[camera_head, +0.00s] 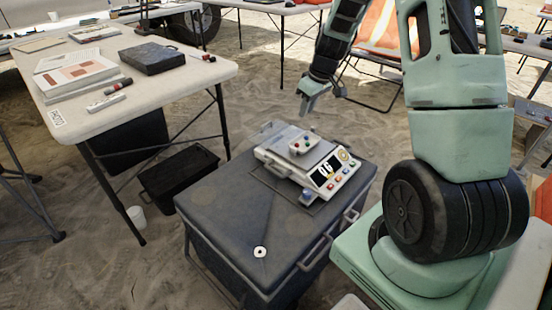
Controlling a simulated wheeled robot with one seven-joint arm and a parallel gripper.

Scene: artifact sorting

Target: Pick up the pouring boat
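A small pale dish (304,144) with coloured bits, which looks like the pouring boat, sits on the pan of a digital scale (330,178). It is too small to make out its exact shape. The scale stands on a dark grey case (220,215). My gripper (326,99) is above and beyond the scale, pointing down, with its fingers apart. Nothing shows between the fingers, and they do not touch the dish.
A small white ring-shaped piece (259,252) lies on the case's near part. A white table (185,82) at left bears books, a black box (152,58) and markers. A black crate (180,178) and white cup (136,216) are on the sand. An orange-and-white chair (382,35) stands behind.

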